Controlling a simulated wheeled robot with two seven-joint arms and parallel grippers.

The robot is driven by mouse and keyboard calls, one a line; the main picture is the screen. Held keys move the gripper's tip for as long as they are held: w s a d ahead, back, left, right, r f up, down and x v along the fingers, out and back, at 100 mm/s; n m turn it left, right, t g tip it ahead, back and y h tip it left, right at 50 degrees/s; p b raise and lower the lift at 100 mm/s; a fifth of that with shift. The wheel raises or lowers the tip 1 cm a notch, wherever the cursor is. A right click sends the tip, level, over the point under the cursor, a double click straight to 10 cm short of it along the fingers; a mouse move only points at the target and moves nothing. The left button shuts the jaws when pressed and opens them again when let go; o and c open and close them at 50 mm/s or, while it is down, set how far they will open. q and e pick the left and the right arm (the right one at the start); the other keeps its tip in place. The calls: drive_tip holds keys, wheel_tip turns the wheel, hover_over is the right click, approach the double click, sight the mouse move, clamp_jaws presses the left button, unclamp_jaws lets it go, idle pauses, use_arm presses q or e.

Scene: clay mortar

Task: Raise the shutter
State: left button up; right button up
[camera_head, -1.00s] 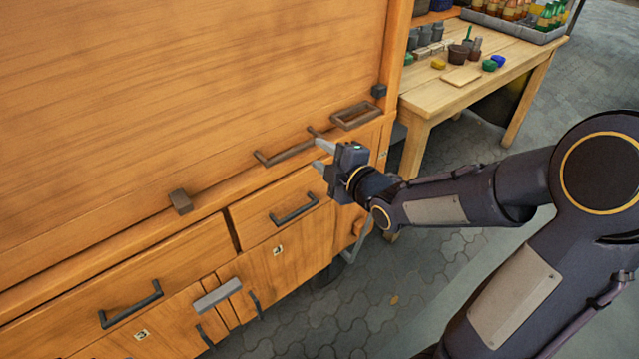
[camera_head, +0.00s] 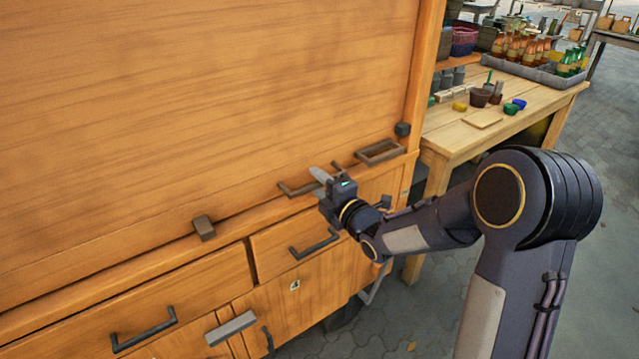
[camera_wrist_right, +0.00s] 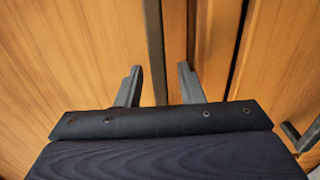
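The shutter (camera_head: 220,90) is a large wooden panel on the front of a wooden cabinet and looks lowered to the ledge. Its brown bar handle (camera_head: 293,191) sits near its lower edge. My right gripper (camera_head: 320,181) is at this handle and hides its middle. In the right wrist view, the two grey fingers (camera_wrist_right: 158,88) stand apart, with a dark brown bar (camera_wrist_right: 155,45) running between them, apparently the handle. I cannot tell whether a finger touches it. My left gripper is not in view.
Below the ledge are drawers with dark handles (camera_head: 315,244) and a light grey bar (camera_head: 230,328) over the doors. A brown frame (camera_head: 380,153) and a dark block (camera_head: 203,227) sit along the ledge. A wooden table (camera_head: 450,143) with pots and bottles stands right of the cabinet.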

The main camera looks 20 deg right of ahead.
clamp_jaws()
idle(0.3)
